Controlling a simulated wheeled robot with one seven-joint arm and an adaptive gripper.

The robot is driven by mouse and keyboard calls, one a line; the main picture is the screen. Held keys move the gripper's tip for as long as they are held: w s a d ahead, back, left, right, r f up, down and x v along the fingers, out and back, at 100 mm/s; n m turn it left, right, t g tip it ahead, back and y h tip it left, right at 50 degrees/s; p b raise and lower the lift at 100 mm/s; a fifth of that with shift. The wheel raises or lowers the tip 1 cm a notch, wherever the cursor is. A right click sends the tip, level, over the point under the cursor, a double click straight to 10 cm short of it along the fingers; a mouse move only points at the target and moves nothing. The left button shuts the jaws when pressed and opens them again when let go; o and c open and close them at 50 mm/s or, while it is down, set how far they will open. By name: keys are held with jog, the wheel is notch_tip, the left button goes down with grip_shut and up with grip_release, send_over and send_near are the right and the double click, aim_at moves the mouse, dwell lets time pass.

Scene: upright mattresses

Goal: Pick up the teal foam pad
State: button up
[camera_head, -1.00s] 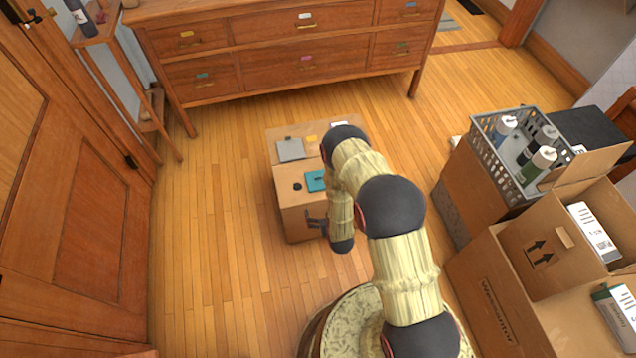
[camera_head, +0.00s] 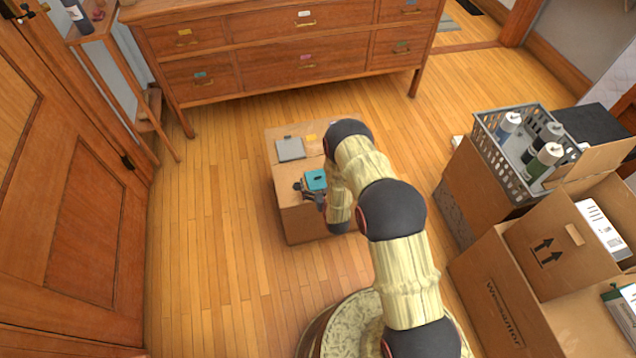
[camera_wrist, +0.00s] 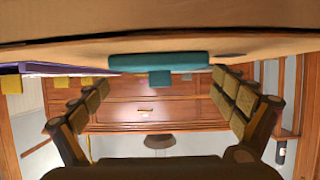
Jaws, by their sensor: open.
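The teal foam pad (camera_head: 315,180) lies flat on top of a cardboard box (camera_head: 300,220), a small dark tab on its top. In the wrist view the teal pad (camera_wrist: 158,62) appears edge-on against the box surface, with a small teal tab (camera_wrist: 160,79) sticking out. My gripper (camera_head: 313,195) is at the near side of the pad, low over the box top, partly hidden by my arm. In the wrist view its padded fingers stand wide apart on either side of the pad and tab, with nothing held between them.
A purple edge (camera_wrist: 60,69) shows left in the wrist view. A crate of bottles (camera_head: 490,155) and open cartons stand right. A dresser (camera_head: 300,65) stands behind. Floor left is clear.

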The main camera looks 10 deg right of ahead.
jog(key=shift+w, duration=0.2)
jog(key=shift+c, duration=0.9)
jog(key=c, duration=1.5)
jog(key=shift+o, duration=0.2)
